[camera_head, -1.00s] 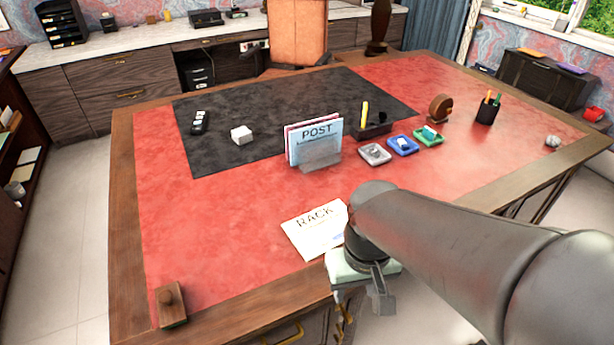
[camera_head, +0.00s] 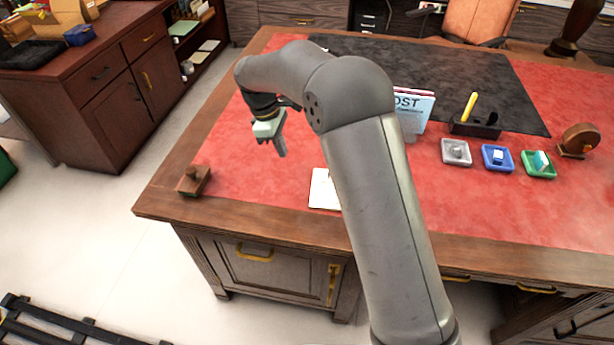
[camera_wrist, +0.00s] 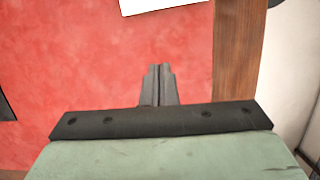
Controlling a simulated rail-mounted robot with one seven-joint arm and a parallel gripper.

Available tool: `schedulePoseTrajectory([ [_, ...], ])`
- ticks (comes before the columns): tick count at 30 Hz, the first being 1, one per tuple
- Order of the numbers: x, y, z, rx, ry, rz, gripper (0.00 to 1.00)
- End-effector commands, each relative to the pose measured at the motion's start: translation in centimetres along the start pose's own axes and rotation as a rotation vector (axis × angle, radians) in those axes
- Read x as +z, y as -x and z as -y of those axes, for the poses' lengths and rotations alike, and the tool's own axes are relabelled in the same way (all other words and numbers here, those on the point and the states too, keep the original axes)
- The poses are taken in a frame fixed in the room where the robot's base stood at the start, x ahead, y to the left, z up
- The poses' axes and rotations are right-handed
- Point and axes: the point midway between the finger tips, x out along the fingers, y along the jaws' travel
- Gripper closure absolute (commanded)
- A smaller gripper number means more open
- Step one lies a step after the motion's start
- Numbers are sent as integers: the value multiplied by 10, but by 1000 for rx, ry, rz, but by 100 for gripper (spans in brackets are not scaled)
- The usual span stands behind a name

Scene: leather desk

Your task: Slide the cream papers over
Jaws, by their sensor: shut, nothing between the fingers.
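The cream papers (camera_head: 323,188) lie flat on the red leather near the desk's front edge. My arm hides their right part in the head view. A pale edge of them shows at the top of the wrist view (camera_wrist: 165,4). My gripper (camera_head: 281,152) hangs over the red leather to the left of and behind the papers, apart from them. Its fingers are together and empty in the wrist view (camera_wrist: 159,70), pointing at bare red leather.
A wooden stamp or block (camera_head: 194,180) sits at the desk's front left corner. The letter holder marked POST (camera_head: 414,108) stands behind my arm. Grey (camera_head: 456,152), blue (camera_head: 497,157) and green (camera_head: 538,163) trays stand to the right.

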Motion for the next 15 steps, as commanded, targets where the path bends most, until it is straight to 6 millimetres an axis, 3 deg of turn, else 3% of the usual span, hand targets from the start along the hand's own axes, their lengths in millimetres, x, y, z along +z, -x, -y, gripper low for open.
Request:
schedulePoseTrajectory([
  [5, -2, -15, -1, -2, 11, 4, 100],
  [15, -2, -85, 0, -4, 9, 4, 100],
])
